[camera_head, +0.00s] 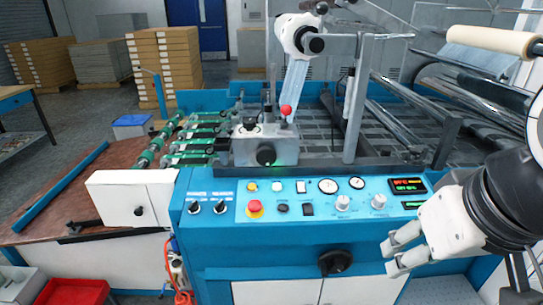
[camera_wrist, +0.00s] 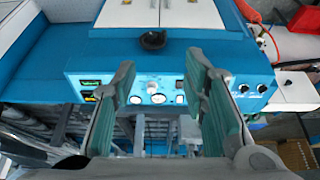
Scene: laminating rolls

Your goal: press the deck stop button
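A red mushroom button (camera_head: 255,207) on a yellow base sits on the blue control panel (camera_head: 325,218), left of its middle. A second red knob (camera_head: 286,110) stands on a grey box on the machine's deck. I cannot read which one is labelled deck stop. My gripper (camera_head: 388,259) is at the panel's lower right, well right of the mushroom button, touching nothing visible. In the wrist view its two fingers (camera_wrist: 168,100) are spread apart and empty. The panel (camera_wrist: 170,82) appears upside down there, and the right finger seems to hide the mushroom button.
The panel also carries gauges (camera_head: 328,186), switches, white knobs (camera_head: 343,202) and a display (camera_head: 408,185). A black handle (camera_head: 335,262) projects below it. A white box (camera_head: 131,198) juts out at left. Rollers (camera_head: 490,40) stand at the upper right. Space before the panel looks clear.

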